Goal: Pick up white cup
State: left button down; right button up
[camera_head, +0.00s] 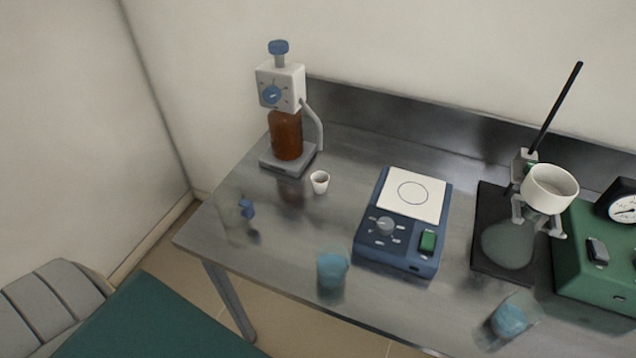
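A small white cup (320,182) stands upright on the steel table, just in front of and to the right of the dispenser with the brown bottle. It looks empty inside and nothing touches it. Neither of my grippers shows in the head view.
The steel table (225,190) holds a bottle dispenser (286,135), a blue hotplate stirrer (392,247), a flask (508,243) on a black stand, and a green pump (585,275). Glass beakers with blue contents (332,270) (508,320) stand near the front edge.

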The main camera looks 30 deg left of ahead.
aim_at(320, 180)
jog(key=j+z, duration=0.1)
jog(key=j, duration=0.6)
jog(key=j+z, duration=0.1)
jog(key=j, duration=0.6)
jog(key=k+j+z, duration=0.1)
jog(key=j, duration=0.6)
jog(key=k+j, duration=0.1)
jog(key=j, duration=0.6)
jog(key=z, duration=0.05)
